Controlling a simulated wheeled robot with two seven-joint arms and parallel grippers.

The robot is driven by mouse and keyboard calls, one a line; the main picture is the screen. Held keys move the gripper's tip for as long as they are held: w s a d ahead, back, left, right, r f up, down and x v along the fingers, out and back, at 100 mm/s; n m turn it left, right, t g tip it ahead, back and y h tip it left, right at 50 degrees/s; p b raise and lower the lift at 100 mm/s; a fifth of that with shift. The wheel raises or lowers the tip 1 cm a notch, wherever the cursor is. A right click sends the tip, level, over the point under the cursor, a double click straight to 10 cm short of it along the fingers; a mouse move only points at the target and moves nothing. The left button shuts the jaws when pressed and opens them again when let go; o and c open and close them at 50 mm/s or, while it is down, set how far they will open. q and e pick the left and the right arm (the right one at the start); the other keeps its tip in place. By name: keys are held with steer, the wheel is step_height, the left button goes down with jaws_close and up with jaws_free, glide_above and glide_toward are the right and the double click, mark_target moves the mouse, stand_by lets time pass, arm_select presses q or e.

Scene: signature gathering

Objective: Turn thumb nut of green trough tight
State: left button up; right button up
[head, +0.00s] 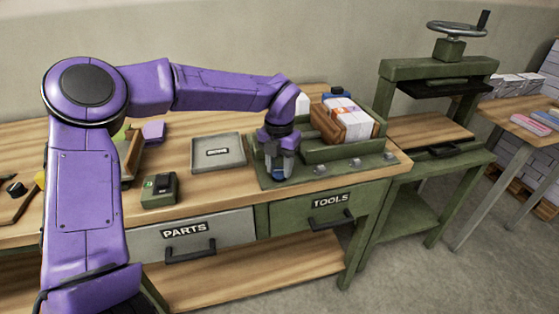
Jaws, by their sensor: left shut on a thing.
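The green trough (345,150) stands on the bench's right end, with a row of small grey fittings along its front edge, one of them here (320,170). My left gripper (279,174) points down at the left end of that row, shut on what looks like a thumb nut. The nut is mostly hidden by the fingers, and a bit of blue shows at the fingertips. My right gripper is not in view.
A stack of white sheets between brown boards (345,118) sits in the trough. A grey tray (218,152) and a small green box (159,190) are to the left. A green press (437,75) stands at the right. The PARTS drawer (190,236) and TOOLS drawer (325,207) are below.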

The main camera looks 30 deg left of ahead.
arm_select(q)
steer(key=m+p, duration=1)
steer(key=p, duration=0.1)
steer(key=shift+r+m, duration=0.3)
steer(key=shift+m, duration=0.1)
steer(key=m+p, duration=0.2)
steer(key=m, duration=0.1)
steer(key=shift+f, duration=0.1)
steer(key=shift+m+p, duration=0.8)
steer(key=shift+m, duration=0.1)
steer(key=shift+f, duration=0.1)
steer(key=o, duration=1.1)
steer(key=shift+c, duration=0.2)
